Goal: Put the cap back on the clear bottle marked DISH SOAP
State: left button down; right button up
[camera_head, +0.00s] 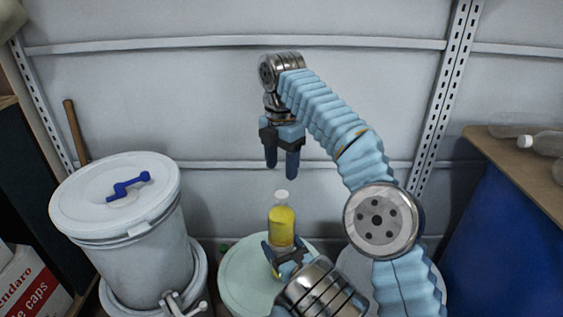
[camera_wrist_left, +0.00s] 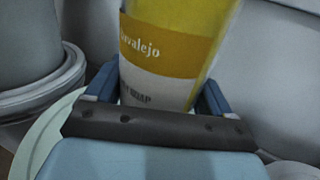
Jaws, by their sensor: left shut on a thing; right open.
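A clear bottle (camera_head: 282,228) of yellow liquid stands about upright above a pale green drum lid (camera_head: 240,292). Its top is whitish; I cannot tell whether that is a cap or a bare neck. The left wrist view shows its label (camera_wrist_left: 160,60), with "rvalejo" in white and smaller dark print, only partly readable. My left gripper (camera_head: 283,256) is shut around the bottle's lower part. My right gripper (camera_head: 281,172) is open, pointing down above the bottle top, with a gap between them. I see nothing between its fingers. No separate cap is clearly visible.
A white lidded drum (camera_head: 140,245) with a blue handle stands at left. A tiny green thing (camera_head: 225,247) shows by the green lid's left edge. A brown shelf (camera_head: 505,155) with pale bottles and a blue drum (camera_head: 505,245) are at right. The grey wall is behind.

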aim_at(281, 194)
jog(key=shift+f, duration=0.1)
jog(key=shift+f, duration=3.95)
